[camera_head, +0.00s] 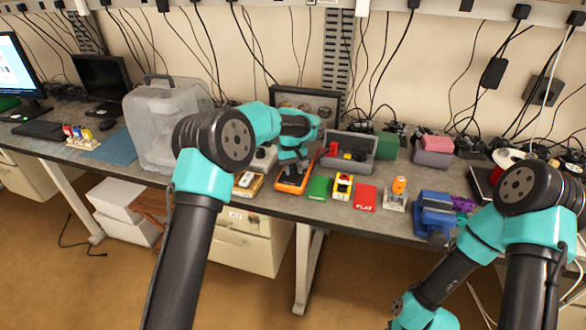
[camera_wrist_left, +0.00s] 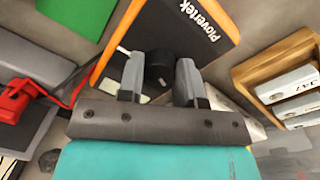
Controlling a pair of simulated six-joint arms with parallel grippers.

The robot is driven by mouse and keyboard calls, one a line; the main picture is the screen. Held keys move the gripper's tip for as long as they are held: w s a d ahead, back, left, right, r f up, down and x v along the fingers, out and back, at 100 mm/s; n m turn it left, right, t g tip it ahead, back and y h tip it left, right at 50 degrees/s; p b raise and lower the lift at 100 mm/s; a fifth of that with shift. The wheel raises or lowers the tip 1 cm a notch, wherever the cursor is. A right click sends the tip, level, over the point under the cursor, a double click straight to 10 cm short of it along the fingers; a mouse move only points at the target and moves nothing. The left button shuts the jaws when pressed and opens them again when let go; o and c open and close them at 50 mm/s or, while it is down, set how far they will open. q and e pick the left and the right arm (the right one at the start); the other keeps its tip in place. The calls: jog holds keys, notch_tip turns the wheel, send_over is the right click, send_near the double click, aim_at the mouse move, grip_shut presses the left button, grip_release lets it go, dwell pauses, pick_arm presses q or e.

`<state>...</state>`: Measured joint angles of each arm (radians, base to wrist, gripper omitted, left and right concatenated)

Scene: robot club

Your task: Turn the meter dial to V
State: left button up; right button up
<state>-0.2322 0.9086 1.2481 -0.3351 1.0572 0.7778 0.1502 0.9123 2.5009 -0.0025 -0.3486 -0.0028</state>
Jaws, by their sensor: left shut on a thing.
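An orange and black meter (camera_head: 291,183) lies on the workbench near its front edge, below my left gripper (camera_head: 291,160). In the left wrist view the meter (camera_wrist_left: 207,28) shows the word Plovertek on its dark face. Its round black dial (camera_wrist_left: 159,71) sits between the two grey fingers of my left gripper (camera_wrist_left: 159,80). The fingers are shut on the dial from both sides. The dial's pointer and the markings around it are hidden or too small to read. My right gripper is not clearly in view; my right arm stands at the lower right.
A wooden tray of labelled blocks (camera_head: 248,184) stands left of the meter. A green mat (camera_head: 319,187) and a red mat (camera_head: 365,198) lie to its right, with a yellow button box (camera_head: 342,187) between. A grey open case (camera_head: 350,149) stands behind. A blue vise (camera_head: 436,214) is farther right.

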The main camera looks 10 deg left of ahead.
pick_arm(q)
jog(key=m, duration=0.3)
jog(key=shift+m, duration=0.3)
jog(key=shift+w+m, duration=0.1)
jog(key=shift+m, duration=1.9)
jog(key=o, duration=0.9)
jog(key=shift+o, duration=0.2)
notch_tip(320, 180, up, 17)
jog(key=a, duration=0.1)
jog(key=shift+w+r, duration=0.15)
jog(key=shift+r, duration=0.05)
